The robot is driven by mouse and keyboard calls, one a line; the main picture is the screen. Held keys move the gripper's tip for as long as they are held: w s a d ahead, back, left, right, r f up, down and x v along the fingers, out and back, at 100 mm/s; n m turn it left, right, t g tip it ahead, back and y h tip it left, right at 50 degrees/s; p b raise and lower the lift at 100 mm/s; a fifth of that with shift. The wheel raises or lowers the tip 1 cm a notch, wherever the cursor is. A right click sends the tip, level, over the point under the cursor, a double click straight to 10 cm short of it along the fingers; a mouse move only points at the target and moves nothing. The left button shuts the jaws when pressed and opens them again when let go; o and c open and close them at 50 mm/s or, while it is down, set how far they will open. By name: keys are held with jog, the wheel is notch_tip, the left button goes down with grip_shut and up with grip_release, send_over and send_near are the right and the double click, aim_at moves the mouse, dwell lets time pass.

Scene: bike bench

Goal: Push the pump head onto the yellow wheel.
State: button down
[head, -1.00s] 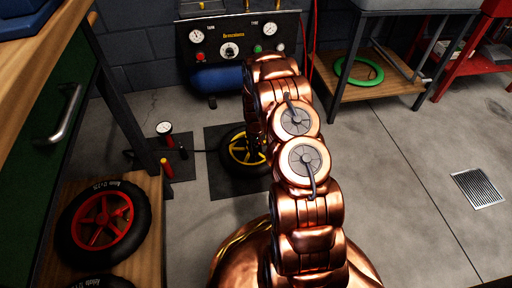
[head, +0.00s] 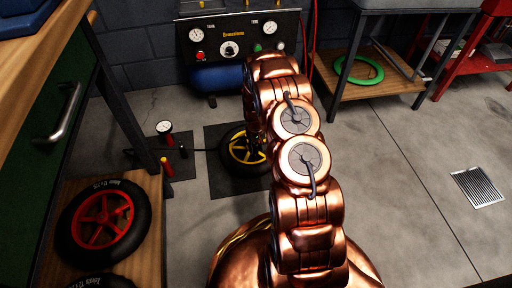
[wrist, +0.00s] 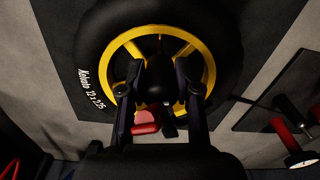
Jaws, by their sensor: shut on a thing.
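The yellow wheel (head: 234,148), a black tyre on a yellow rim, lies flat on a dark mat (head: 229,188), partly hidden by my arm. It also shows large in the wrist view (wrist: 208,62). My gripper (wrist: 160,108) is over the rim, shut on the black pump head (wrist: 159,78). A red lever (wrist: 146,122) shows between the fingers. The pump head is in front of the rim's centre and spokes; I cannot tell whether it touches a valve. No valve is clearly visible. In the head view my arm hides most of the gripper.
The pump with a gauge (head: 165,127) stands on a mat left of the wheel; a black hose (head: 203,150) runs from it towards the wheel. A red wheel (head: 103,220) lies on a low wooden shelf at left. A gauge panel (head: 240,38) is behind.

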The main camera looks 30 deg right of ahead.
jog(key=shift+f, duration=1.6)
dwell(0.4)
jog(key=c, duration=0.7)
grip_release()
jog(key=shift+r, duration=0.15)
